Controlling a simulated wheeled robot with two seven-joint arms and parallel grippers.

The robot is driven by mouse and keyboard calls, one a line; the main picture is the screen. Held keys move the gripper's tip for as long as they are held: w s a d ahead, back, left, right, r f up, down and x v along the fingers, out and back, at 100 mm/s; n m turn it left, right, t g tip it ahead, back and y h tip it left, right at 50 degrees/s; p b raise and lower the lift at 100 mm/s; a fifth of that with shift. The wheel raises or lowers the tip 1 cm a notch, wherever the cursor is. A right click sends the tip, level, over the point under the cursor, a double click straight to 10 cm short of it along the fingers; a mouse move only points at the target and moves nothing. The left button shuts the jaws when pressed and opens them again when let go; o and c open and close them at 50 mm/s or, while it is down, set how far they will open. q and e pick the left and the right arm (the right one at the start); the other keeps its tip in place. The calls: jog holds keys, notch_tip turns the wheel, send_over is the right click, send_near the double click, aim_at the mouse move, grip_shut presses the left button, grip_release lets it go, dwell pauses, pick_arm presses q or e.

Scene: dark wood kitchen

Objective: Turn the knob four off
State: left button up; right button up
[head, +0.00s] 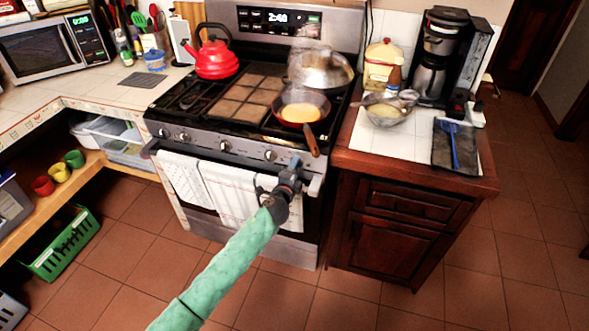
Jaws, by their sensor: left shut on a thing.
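The stove (215,140) has a row of round knobs along its front panel. Several knobs show uncovered, among them a left one (163,132), a middle one (224,146) and one to the right of it (270,155). My left gripper (296,162) is at the right end of this panel, shut on what appears to be the rightmost knob, which its fingers mostly hide. I cannot read which knob is number four or how the held knob is turned. My right gripper is not in view.
A pan with food (301,112) sits on the right front burner, its handle (312,142) sticking out just above my gripper. Towels (225,195) hang on the oven handle. A dark wood cabinet (400,220) stands close on the right. The floor in front is clear.

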pick_arm(q)
jog(key=shift+w+r, duration=0.2)
jog(key=shift+r, duration=0.45)
jog(key=o, duration=0.8)
jog(key=shift+s+f, duration=0.1)
jog(key=shift+f, duration=0.05)
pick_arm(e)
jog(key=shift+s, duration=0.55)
pick_arm(q)
jog(key=shift+f, duration=0.1)
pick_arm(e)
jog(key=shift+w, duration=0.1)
pick_arm(q)
jog(key=shift+s+f, duration=0.15)
jog(key=shift+f, duration=0.05)
jog(key=shift+s+a, duration=0.1)
jog(key=shift+s, duration=0.15)
jog(key=b+v, duration=0.2)
jog(key=v, duration=0.5)
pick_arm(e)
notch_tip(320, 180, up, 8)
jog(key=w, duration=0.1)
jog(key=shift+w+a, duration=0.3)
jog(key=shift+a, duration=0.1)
